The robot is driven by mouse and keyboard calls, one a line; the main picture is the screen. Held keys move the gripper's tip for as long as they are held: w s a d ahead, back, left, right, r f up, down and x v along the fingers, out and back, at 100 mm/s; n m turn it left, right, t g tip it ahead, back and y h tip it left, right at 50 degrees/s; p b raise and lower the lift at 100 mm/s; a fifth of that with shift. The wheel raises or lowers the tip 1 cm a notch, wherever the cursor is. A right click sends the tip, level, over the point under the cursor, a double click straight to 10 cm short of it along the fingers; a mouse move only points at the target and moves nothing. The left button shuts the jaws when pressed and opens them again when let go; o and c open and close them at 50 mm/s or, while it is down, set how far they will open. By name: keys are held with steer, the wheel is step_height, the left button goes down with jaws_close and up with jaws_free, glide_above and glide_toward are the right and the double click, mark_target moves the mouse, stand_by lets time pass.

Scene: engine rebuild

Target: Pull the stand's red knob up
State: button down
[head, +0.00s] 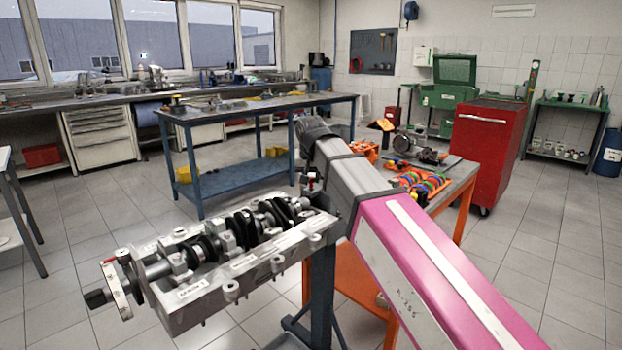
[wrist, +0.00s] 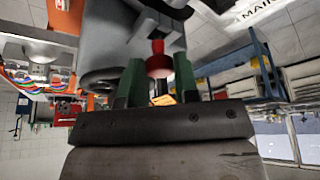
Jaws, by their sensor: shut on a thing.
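The red knob (wrist: 158,62) is in the middle of the wrist view, on a short red stem against a grey part of the stand. My gripper (wrist: 158,80) has its two green fingers on either side of the knob and is shut on it. In the head view the dark stand post (head: 322,285) is under the right end of the engine block (head: 190,292), which carries a crankshaft. My arm covers part of the stand's head there, and my fingers cannot be made out.
An orange workbench (head: 463,187) with coloured parts stands right behind my arm. A red cabinet (head: 487,150) is beyond it. A blue table (head: 255,108) stands behind the engine. The tiled floor is open at left and right.

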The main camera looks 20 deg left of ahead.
steer(key=shift+r, duration=1.1)
steer(key=c, duration=0.9)
jaws_free()
steer(key=shift+o, duration=0.2)
steer(key=shift+r, duration=0.1)
steer(key=v, duration=1)
steer(key=shift+r, duration=0.3)
steer(key=shift+s, duration=0.25)
